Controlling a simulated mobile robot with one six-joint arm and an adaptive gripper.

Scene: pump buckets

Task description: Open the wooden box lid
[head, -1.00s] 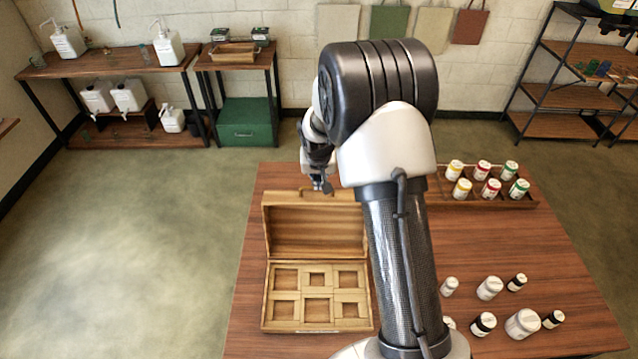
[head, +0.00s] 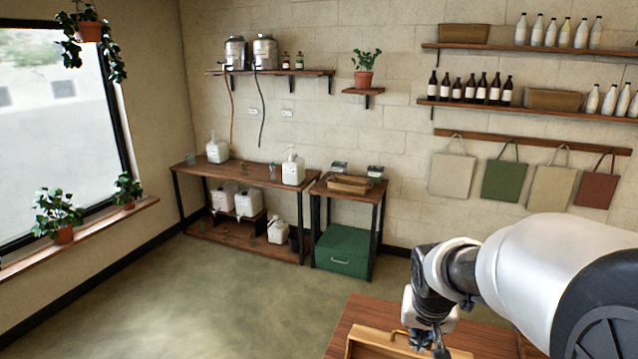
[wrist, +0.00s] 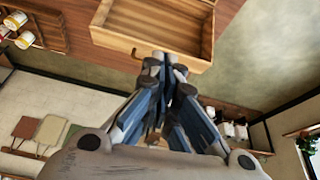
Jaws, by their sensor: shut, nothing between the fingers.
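The wooden box's lid (head: 362,346) shows only as an upper edge at the bottom of the head view; the rest of the box is out of that frame. In the wrist view the lid (wrist: 120,42) stands raised at the top, with its hollow inner side partly visible. A small curved handle (wrist: 181,72) shows at its edge. My gripper (wrist: 158,60) is shut and empty, with its fingertips close to that edge. I cannot tell whether they touch it. In the head view my gripper (head: 436,343) hangs at the lid's right part.
The wooden table (head: 365,312) lies under the box. In the wrist view a rack of jars (wrist: 30,25) is at the upper left. Two side tables with white jugs (head: 293,170) and a green chest (head: 342,252) stand by the wall. The floor (head: 240,300) between is clear.

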